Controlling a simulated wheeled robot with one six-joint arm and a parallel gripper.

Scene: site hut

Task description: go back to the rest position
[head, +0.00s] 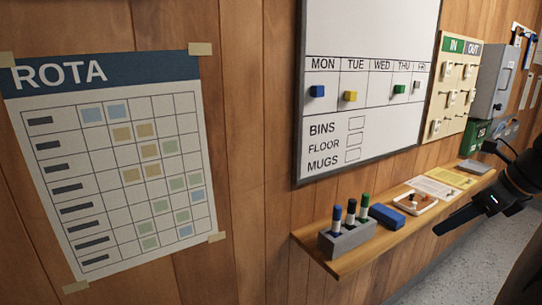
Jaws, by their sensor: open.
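My gripper (463,188) is at the right edge of the head view, black, with its two fingers spread apart. No object shows between the fingers. It is in front of the right part of a wooden shelf (345,262), and the lower finger overlaps the room beside the shelf's front edge. The rest of my arm runs out of the picture at the right.
The shelf holds a grey marker holder (347,240) with three markers, a blue eraser (387,216), a small tray (428,205) and papers (432,187). Above hang a whiteboard (395,130) with coloured magnets and an IN/OUT board (453,85). A grey cabinet (492,75) stands beyond.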

